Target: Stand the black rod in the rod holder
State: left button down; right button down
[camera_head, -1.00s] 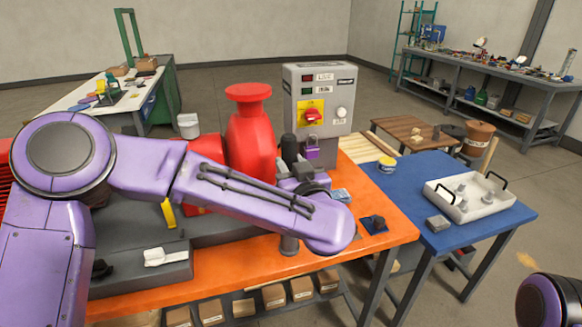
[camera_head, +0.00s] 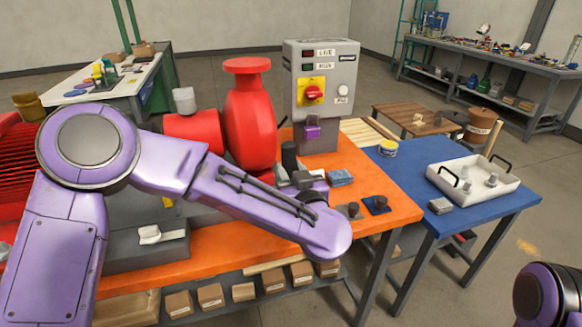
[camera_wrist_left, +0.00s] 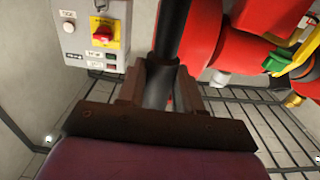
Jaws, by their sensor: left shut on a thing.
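The black rod (camera_wrist_left: 172,30) is clasped between the two fingers of my left gripper (camera_wrist_left: 160,85) in the left wrist view and runs out past the top edge. In the head view, an upright dark cylinder (camera_head: 289,156), apparently the rod's upper part, rises beside my left gripper (camera_head: 302,180), above the orange bench. My forearm hides the space below the gripper. A small grey cylinder on a dark base (camera_head: 353,210) stands right of my wrist; it may be the rod holder, but I cannot tell for sure. My right gripper is out of view.
A red pump (camera_head: 251,120) and a grey control box (camera_head: 321,95) stand behind my left arm. A dark knob on a blue pad (camera_head: 377,204) and a grey-blue block (camera_head: 340,177) sit near the orange bench's right end. A white tray (camera_head: 473,180) is on the blue table.

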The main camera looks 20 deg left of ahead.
pick_arm(q)
jog(key=c, duration=0.7)
grip_release()
jog(key=shift+o, duration=0.2)
jog(key=b+v, duration=0.1)
jog(key=v, duration=0.9)
jog(key=shift+s+b, duration=0.3)
jog(key=shift+d, duration=0.15)
